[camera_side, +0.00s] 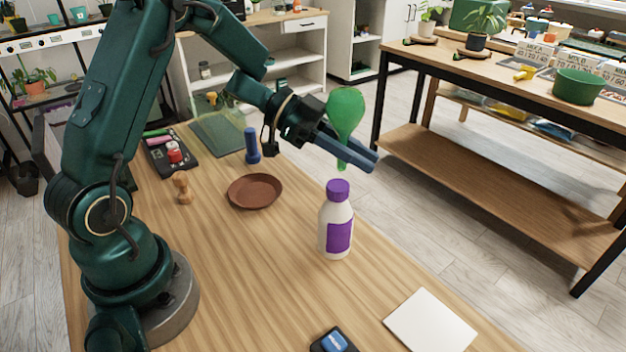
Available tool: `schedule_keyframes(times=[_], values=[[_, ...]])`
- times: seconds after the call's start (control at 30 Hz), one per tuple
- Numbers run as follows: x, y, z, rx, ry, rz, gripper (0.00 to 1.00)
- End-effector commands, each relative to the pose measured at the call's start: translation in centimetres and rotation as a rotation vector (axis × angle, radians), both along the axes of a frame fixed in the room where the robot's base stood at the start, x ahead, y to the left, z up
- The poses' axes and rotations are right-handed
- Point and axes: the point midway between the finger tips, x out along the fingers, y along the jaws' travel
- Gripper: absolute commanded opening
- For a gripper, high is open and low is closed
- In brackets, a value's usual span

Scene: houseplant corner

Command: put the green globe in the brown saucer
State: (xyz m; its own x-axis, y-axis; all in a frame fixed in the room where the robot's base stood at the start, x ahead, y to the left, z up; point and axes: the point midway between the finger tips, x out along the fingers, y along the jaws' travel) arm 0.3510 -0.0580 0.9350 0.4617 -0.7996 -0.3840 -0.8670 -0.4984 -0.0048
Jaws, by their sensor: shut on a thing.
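The green globe (345,108) is a rounded bulb with a narrow stem pointing down. My gripper (362,160) is shut on its stem and holds it in the air, bulb up, above and behind the white bottle. The fingers hide part of the stem. The brown saucer (255,191) lies flat and empty on the wooden table, to the left of and below my gripper in the picture.
A white bottle with purple cap and label (337,222) stands right of the saucer. A blue upright object (252,146), a wooden figure-like piece (182,188) and a black tray (168,152) are near it. A white square (430,322) lies at the front right.

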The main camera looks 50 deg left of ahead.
Motion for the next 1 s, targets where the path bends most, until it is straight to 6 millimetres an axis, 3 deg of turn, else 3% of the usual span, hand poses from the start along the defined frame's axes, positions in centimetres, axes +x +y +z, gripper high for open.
schedule_keyframes(times=[0.03,0.2,0.4,0.6,1.0], values=[[0.0,2.6,-0.4,-0.001,0.001,0.004,0.0],[-1.9,9.1,-1.6,-0.002,0.004,-0.025,0.0],[-4.7,13.9,-2.8,-0.003,0.003,-0.042,0.0],[-5.9,15.4,-4.2,-0.005,0.005,-0.049,0.0],[-5.9,15.4,-9.1,-0.005,0.005,-0.049,0.0]])
